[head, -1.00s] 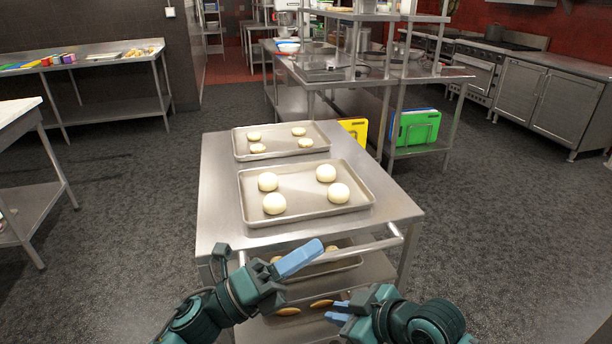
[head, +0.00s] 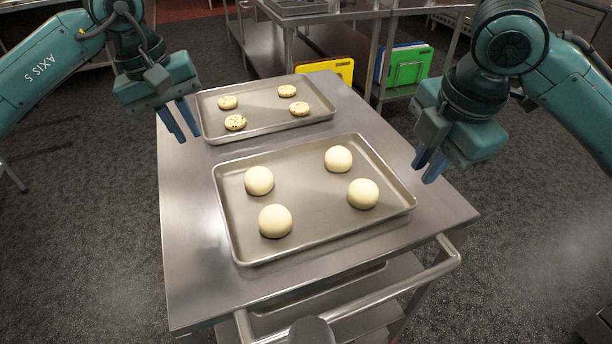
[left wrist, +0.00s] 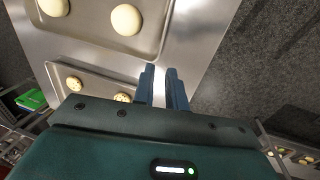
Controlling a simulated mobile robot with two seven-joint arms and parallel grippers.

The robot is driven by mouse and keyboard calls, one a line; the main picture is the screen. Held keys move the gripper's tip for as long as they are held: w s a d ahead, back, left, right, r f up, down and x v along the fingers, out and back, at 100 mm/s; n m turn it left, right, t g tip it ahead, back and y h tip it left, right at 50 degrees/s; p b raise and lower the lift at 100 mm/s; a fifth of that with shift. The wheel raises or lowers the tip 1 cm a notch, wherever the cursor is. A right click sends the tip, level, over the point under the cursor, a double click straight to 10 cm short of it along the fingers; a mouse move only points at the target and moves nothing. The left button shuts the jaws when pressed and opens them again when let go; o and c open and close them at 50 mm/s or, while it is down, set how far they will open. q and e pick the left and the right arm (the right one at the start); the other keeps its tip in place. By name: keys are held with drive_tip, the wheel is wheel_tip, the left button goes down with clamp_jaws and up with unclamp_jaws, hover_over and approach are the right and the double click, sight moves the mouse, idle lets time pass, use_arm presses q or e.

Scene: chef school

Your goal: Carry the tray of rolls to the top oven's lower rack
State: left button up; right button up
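The tray of rolls (head: 318,222) is a metal sheet pan on the near half of the steel cart's top. It holds several round pale rolls (head: 275,221), also seen in the left wrist view (left wrist: 127,20). My left gripper (head: 179,120) is above the cart's left edge, beside the cookie tray and beyond the roll tray's far left corner. It is empty, with a narrow gap between its blue fingers (left wrist: 163,90). My right gripper (head: 430,163) hangs above the cart's right edge, right of the roll tray. It is empty, its fingers slightly apart. Neither touches the tray. No oven shows clearly.
A second tray (head: 265,115) with several speckled cookies lies just behind the roll tray. The cart (head: 190,270) has a push handle (head: 400,290) at its near side and a shelf below. A steel rack with yellow (head: 325,68) and green boards (head: 408,64) stands behind.

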sight(216, 181)
use_arm(q)
drive_tip(key=shift+s+a+r, duration=0.1)
use_arm(e)
drive_tip(key=shift+s+d+r, duration=0.1)
drive_tip(key=shift+s, duration=0.05)
